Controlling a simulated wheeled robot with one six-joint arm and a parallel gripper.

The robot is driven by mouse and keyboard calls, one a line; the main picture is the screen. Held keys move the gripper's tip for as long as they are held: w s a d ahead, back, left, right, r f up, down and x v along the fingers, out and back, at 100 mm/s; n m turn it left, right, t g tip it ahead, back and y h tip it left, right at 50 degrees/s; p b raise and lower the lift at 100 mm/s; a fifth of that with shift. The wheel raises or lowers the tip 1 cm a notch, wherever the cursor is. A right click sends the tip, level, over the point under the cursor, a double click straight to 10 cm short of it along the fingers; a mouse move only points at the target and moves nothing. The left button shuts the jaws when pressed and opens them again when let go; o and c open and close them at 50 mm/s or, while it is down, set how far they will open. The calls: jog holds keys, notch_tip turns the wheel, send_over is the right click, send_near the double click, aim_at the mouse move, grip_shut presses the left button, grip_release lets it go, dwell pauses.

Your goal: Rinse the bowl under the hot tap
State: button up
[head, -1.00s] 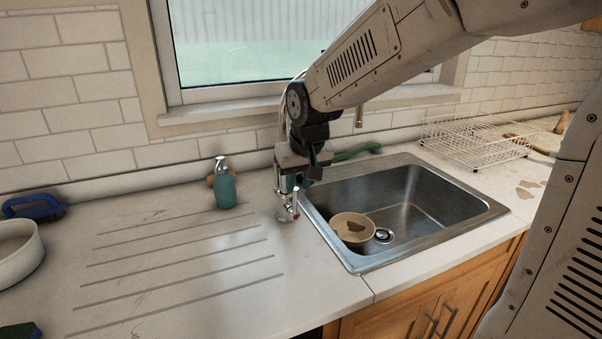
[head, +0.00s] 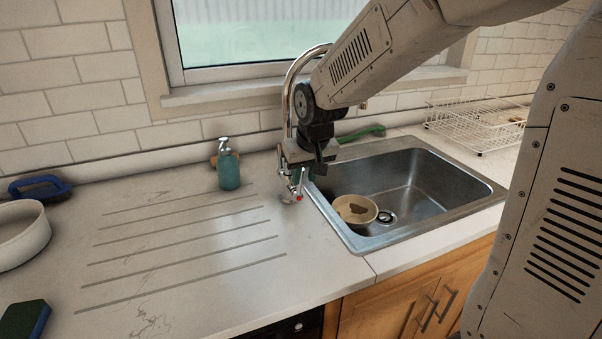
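The tan bowl (head: 355,209), with a dark brown stain inside, sits upright in the left part of the steel sink (head: 420,190). The chrome tap (head: 290,85) stands at the sink's left side; my arm hides part of its curved neck. A small tap handle with a red mark (head: 298,196) shows low at the tap's base. My gripper (head: 296,176) points down just above and around this handle, apart from the bowl. Its fingers are small and partly hidden, so I cannot tell whether they are open or touching the handle. I see no clear water stream.
A teal soap bottle (head: 229,168) stands left of the tap. A green-handled brush (head: 362,133) lies behind the sink. A wire dish rack (head: 480,122) stands right. A white basin (head: 20,235), blue brush (head: 40,187) and sponge (head: 24,320) are far left. The grooved drainboard is clear.

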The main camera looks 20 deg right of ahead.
jog(key=d, duration=0.1)
jog(key=d+f, duration=0.1)
jog(key=d, duration=0.1)
jog(key=shift+f, duration=0.25)
jog(key=shift+s+f, duration=0.1)
jog(key=shift+s, duration=0.05)
dwell(2.7)
dwell(2.4)
jog(key=a+r, duration=0.4)
jog(key=r, duration=0.6)
dwell(1.0)
jog(key=shift+a, duration=0.1)
